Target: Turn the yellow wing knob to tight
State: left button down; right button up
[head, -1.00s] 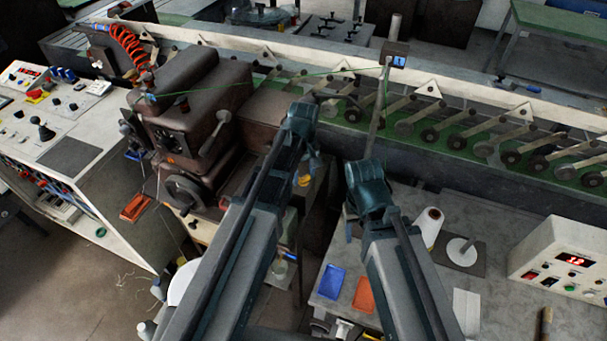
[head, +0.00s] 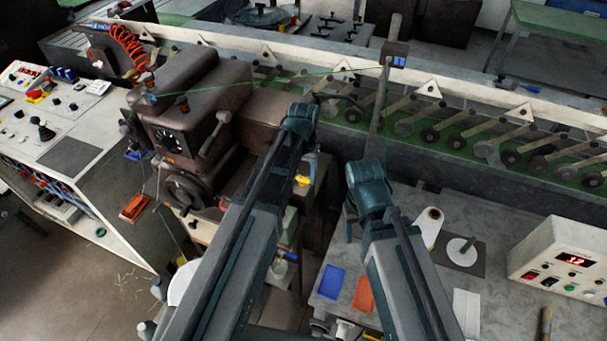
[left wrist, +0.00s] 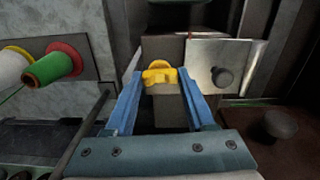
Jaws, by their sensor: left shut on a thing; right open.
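The yellow wing knob (left wrist: 158,77) is in the middle of the left wrist view, on the front of a block. My left gripper (left wrist: 159,80) has its blue fingers on either side of the knob and is shut on it. The knob's wing is roughly level across the picture, and any tight mark cannot be made out. In the head view a small yellow patch (head: 303,180) shows beside my left arm, whose fingers are mostly hidden there. My right gripper (head: 349,228) is open and empty below my right arm, mostly hidden by it.
A metal plate with a dark knob (left wrist: 223,78) is right of the yellow knob. Green and white spools (left wrist: 48,68) are at the left. The brown machine (head: 205,95) stands left of my arms. A grey table with a blue tray (head: 331,281) and an orange tray (head: 363,294) lies at the right.

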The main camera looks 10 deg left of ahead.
aim_at(304, 177)
pick_arm(q)
jog(key=shift+m, duration=0.5)
jog(key=shift+c, duration=1.2)
grip_release()
jog(key=shift+r, duration=0.15)
notch_tip(304, 177, up, 14)
jog(key=p, duration=1.3)
jog(key=shift+f+p, duration=0.25)
jog(key=shift+p, duration=0.15)
